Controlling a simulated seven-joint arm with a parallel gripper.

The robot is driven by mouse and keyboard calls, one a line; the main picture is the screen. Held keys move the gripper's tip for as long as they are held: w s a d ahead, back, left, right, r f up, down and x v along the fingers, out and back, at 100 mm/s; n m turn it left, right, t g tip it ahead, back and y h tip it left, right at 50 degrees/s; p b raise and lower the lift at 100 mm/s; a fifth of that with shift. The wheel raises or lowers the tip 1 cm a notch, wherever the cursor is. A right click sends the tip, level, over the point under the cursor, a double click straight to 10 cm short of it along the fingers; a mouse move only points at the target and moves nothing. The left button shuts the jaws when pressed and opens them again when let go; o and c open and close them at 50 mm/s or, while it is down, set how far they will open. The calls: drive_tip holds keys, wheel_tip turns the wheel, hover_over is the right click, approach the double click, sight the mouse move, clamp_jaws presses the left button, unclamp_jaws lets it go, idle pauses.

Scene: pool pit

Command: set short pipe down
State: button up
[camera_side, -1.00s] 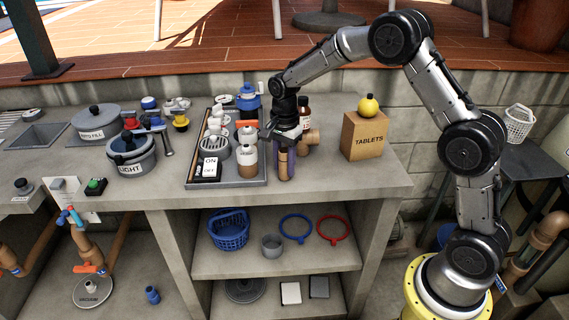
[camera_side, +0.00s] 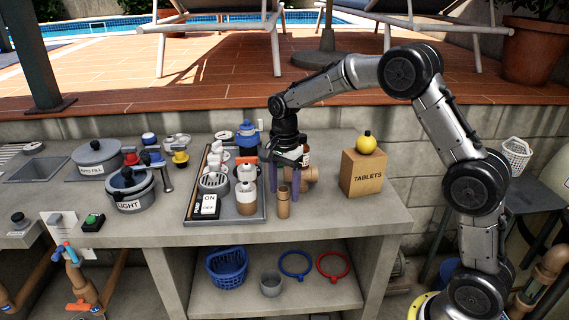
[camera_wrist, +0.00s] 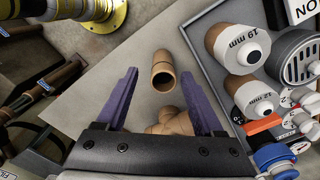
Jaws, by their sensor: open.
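The short pipe (camera_side: 283,202) is a small brown tube standing upright on the grey counter, just right of the tray. In the wrist view its open end (camera_wrist: 162,70) shows between the purple fingers, with a gap on both sides. My gripper (camera_side: 284,188) is open and points down at the pipe, its fingers on either side of the pipe's upper part and not touching it. The gripper also shows in the wrist view (camera_wrist: 160,74).
A grey tray (camera_side: 247,216) with labelled fittings and a switch box lies close on the left. A brown pipe fitting (camera_wrist: 175,122) lies behind the pipe. The TABLETS box (camera_side: 362,174) with a yellow ball stands right. Counter in front is bare.

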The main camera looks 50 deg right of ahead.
wheel_tip(320, 180, up, 8)
drive_tip(key=shift+f, duration=0.1)
drive_tip(key=shift+r, duration=0.5)
drive_tip(key=shift+s+a+r, duration=0.1)
drive_tip(key=shift+s+r, duration=0.15)
drive_tip(key=s+a+r+n+t, duration=0.1)
drive_tip(key=s+r+n+t, duration=0.1)
drive_tip(key=s+n, duration=0.4)
drive_tip(key=s+a+r+n+t, duration=0.2)
drive_tip(key=s+n, duration=0.4)
drive_tip(key=s, duration=1)
drive_tip(key=shift+s+a+r+n, duration=0.25)
drive_tip(key=shift+s+r+n, duration=0.15)
drive_tip(key=shift+r, duration=0.45)
drive_tip(key=shift+o, duration=0.4)
drive_tip(key=s+f+n+t, duration=0.1)
drive_tip(key=s+f+n, duration=0.2)
drive_tip(key=s, duration=0.3)
drive_tip(key=shift+s+a+f+n+t, duration=0.25)
drive_tip(key=shift+f+n+t, duration=0.05)
drive_tip(key=shift+n, duration=0.3)
drive_tip(key=shift+w, duration=0.1)
